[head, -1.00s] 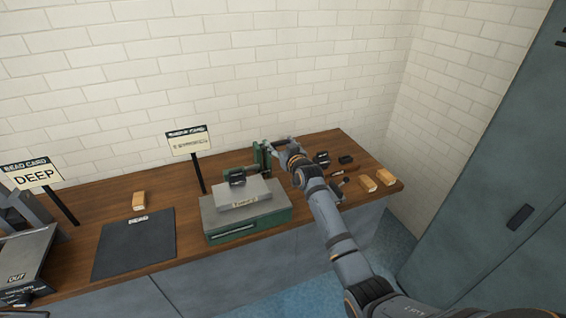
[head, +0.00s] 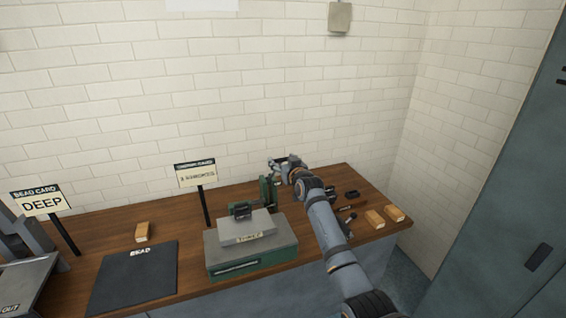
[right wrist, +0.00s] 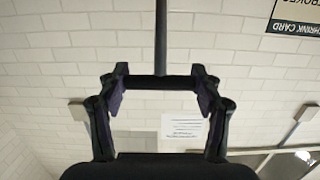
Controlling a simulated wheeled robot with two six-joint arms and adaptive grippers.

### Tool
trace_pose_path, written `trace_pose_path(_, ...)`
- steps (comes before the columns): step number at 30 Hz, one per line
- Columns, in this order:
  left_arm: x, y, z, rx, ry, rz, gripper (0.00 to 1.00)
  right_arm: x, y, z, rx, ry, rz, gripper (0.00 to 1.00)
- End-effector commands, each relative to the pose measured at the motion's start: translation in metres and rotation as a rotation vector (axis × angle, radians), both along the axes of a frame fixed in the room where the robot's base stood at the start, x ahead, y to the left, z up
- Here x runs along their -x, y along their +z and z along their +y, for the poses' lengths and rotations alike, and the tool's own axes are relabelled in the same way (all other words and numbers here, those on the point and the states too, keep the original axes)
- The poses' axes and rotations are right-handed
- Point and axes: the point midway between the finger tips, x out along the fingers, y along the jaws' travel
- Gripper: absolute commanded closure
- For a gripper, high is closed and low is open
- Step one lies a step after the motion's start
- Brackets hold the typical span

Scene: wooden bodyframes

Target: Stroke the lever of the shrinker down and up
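The shrinker (head: 268,192) is a green upright frame in the head view, behind a grey block with a label, on a green-edged base box. My right gripper (head: 284,163) is above and just right of the frame's top. In the right wrist view, a dark crossbar on a long thin rod, the shrinker's lever (right wrist: 160,82), spans the space between my right fingertips (right wrist: 160,88). The fingers meet the bar's two ends. In the head view the lever is largely hidden by the gripper. My left gripper is in neither current view.
Yellowish blocks (head: 375,219) and small dark tools lie right of my arm. A sign on a post (head: 195,174) stands left of the shrinker. A dark mat (head: 135,280), another block (head: 142,232) and a DEEP card (head: 42,203) are further left. A brick wall is close behind.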

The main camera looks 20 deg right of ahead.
Motion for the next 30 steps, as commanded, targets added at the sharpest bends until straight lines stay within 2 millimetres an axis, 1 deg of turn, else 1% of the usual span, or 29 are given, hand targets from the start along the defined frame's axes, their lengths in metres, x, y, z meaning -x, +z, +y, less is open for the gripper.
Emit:
trace_pose_path(1,0.0,0.001,0.0,0.0,0.0,0.001,0.59,-0.001,0.013,-0.001,0.001,-0.002,-0.024,0.28)
trace_pose_path(3,0.0,0.001,0.0,0.0,0.0,0.001,0.59,-0.001,0.012,-0.001,0.001,-0.002,-0.022,0.19)
trace_pose_path(5,0.001,0.001,0.0,0.0,0.0,0.001,0.59,-0.001,0.01,-0.001,0.0,-0.001,-0.018,0.11)
trace_pose_path(14,0.003,0.0,0.003,-0.003,0.0,0.004,0.59,0.0,0.006,0.0,0.001,-0.001,-0.01,0.11)
trace_pose_path(17,0.004,0.0,0.003,-0.004,0.0,0.005,0.59,0.004,0.005,-0.001,0.001,-0.001,-0.009,0.11)
trace_pose_path(20,0.003,0.0,0.002,-0.003,0.0,0.004,0.59,0.016,0.006,-0.001,0.001,-0.001,-0.009,0.11)
trace_pose_path(30,0.002,0.0,0.001,-0.001,0.0,0.002,0.59,0.088,0.015,-0.004,0.002,-0.001,-0.011,0.11)
